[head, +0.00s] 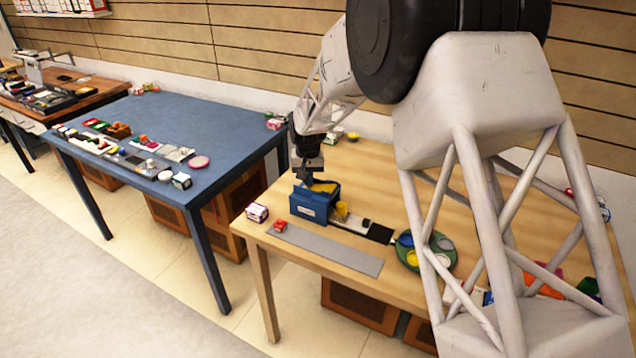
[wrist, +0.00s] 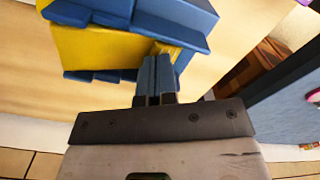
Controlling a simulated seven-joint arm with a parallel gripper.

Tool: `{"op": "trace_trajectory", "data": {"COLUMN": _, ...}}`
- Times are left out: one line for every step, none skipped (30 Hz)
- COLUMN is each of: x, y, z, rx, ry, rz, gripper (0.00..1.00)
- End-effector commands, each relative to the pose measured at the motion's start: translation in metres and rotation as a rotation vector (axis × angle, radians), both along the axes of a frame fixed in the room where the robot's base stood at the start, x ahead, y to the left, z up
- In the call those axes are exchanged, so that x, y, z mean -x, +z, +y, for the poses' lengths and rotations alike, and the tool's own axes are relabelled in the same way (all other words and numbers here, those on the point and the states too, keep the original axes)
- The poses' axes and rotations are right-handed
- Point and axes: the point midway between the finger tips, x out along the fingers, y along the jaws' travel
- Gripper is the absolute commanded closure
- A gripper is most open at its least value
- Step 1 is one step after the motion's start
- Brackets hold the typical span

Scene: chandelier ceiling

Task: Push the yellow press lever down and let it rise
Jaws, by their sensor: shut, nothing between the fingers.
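The blue press (head: 309,206) stands near the left end of the wooden table, with a yellow lever (head: 325,187) showing at its top. In the wrist view a broad yellow part (wrist: 95,48) shows beside blue parts of the press (wrist: 175,18). My gripper (head: 306,181) is shut and empty, pointing down at the press top. In the wrist view its fingers (wrist: 157,62) lie together, with their tips overlapping the yellow and blue edge. I cannot tell whether they touch the lever. The arm partly hides the press's far side.
A red block (head: 280,227) and grey strip (head: 335,252) lie in front of the press, with a small box (head: 257,212) at its left. A green round tray (head: 441,262) with coloured dishes stands to the right. A blue table (head: 190,115) stands left, across a gap.

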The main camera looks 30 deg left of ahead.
Motion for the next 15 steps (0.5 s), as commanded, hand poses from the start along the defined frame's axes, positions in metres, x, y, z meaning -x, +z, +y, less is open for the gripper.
{"op": "trace_trajectory", "data": {"x": 0.000, "y": -0.002, "z": -0.001, "rx": 0.002, "ry": 0.000, "rz": 0.001, "gripper": 1.00}}
{"op": "trace_trajectory", "data": {"x": 0.000, "y": -0.002, "z": -0.001, "rx": 0.002, "ry": 0.000, "rz": 0.001, "gripper": 1.00}}
{"op": "trace_trajectory", "data": {"x": 0.000, "y": -0.002, "z": 0.000, "rx": 0.002, "ry": 0.000, "rz": 0.001, "gripper": 1.00}}
{"op": "trace_trajectory", "data": {"x": 0.000, "y": -0.002, "z": 0.000, "rx": 0.002, "ry": 0.000, "rz": 0.001, "gripper": 1.00}}
{"op": "trace_trajectory", "data": {"x": 0.000, "y": -0.002, "z": 0.000, "rx": 0.002, "ry": 0.000, "rz": 0.001, "gripper": 1.00}}
{"op": "trace_trajectory", "data": {"x": 0.000, "y": -0.001, "z": 0.000, "rx": 0.002, "ry": 0.000, "rz": 0.001, "gripper": 1.00}}
{"op": "trace_trajectory", "data": {"x": 0.000, "y": 0.000, "z": 0.000, "rx": 0.002, "ry": 0.000, "rz": 0.001, "gripper": 1.00}}
{"op": "trace_trajectory", "data": {"x": 0.000, "y": 0.000, "z": 0.000, "rx": 0.002, "ry": 0.000, "rz": 0.001, "gripper": 1.00}}
{"op": "trace_trajectory", "data": {"x": 0.000, "y": 0.002, "z": 0.000, "rx": 0.001, "ry": 0.000, "rz": 0.002, "gripper": 1.00}}
{"op": "trace_trajectory", "data": {"x": 0.000, "y": 0.003, "z": 0.000, "rx": 0.000, "ry": 0.000, "rz": 0.001, "gripper": 1.00}}
{"op": "trace_trajectory", "data": {"x": 0.000, "y": 0.005, "z": 0.000, "rx": 0.000, "ry": 0.000, "rz": 0.001, "gripper": 1.00}}
{"op": "trace_trajectory", "data": {"x": 0.000, "y": 0.007, "z": 0.000, "rx": 0.000, "ry": 0.000, "rz": 0.001, "gripper": 1.00}}
{"op": "trace_trajectory", "data": {"x": 0.000, "y": 0.008, "z": 0.001, "rx": 0.000, "ry": 0.000, "rz": 0.000, "gripper": 1.00}}
{"op": "trace_trajectory", "data": {"x": 0.000, "y": 0.010, "z": 0.001, "rx": 0.000, "ry": 0.000, "rz": 0.000, "gripper": 1.00}}
{"op": "trace_trajectory", "data": {"x": 0.000, "y": 0.012, "z": 0.001, "rx": 0.000, "ry": 0.000, "rz": 0.000, "gripper": 1.00}}
